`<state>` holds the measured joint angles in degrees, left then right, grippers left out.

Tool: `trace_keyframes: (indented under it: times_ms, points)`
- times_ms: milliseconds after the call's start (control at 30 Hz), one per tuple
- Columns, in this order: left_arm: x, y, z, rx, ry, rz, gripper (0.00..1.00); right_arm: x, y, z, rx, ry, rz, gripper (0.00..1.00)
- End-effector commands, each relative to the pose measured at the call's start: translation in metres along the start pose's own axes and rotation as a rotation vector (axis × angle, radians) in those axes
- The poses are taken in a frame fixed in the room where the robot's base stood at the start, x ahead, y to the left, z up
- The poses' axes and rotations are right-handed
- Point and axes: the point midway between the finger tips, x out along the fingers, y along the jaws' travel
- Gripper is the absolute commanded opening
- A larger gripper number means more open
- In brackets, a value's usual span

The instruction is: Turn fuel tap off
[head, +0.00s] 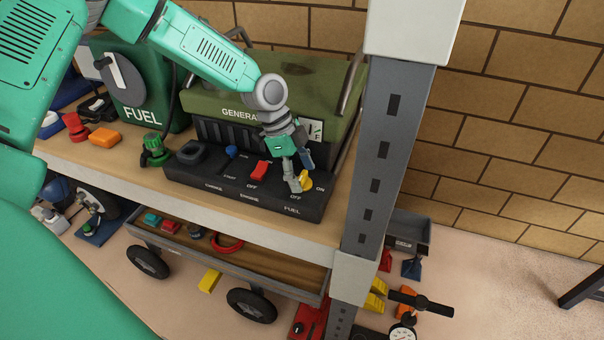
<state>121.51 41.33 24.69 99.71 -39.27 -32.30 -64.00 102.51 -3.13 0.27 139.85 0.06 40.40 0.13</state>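The generator (268,91) is an olive-green box on the wooden shelf. Its black front panel (215,189) carries a yellow fuel tap (306,181) at the right end, above the word FUEL, between OFF and ON marks. My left gripper (301,178) reaches down to this tap from above. Its fingers are apart, one at the tap's left side and one behind it; whether they grip it I cannot tell. The fingers partly hide the tap, so its exact setting is unclear. My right gripper is not in view.
A red switch (260,171) and a blue-topped lever (231,152) sit left of the tap. A green FUEL can (144,93) stands at the shelf's left. A grey post (389,150) rises close on the right. A wheeled cart (260,262) stands below.

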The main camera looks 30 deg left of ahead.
Motion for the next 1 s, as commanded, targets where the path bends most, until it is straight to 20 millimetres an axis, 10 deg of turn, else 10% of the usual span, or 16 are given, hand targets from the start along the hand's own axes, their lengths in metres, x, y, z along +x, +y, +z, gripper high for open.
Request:
trace_keyframes:
  times_ms: [367, 1000]
  points:
    - [-0.010, 0.002, -0.001, -0.001, 0.000, 0.000, 0.60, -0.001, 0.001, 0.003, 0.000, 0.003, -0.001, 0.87]
    - [-0.115, -0.002, 0.002, -0.001, 0.001, 0.004, 0.60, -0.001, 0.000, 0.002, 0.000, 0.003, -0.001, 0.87]
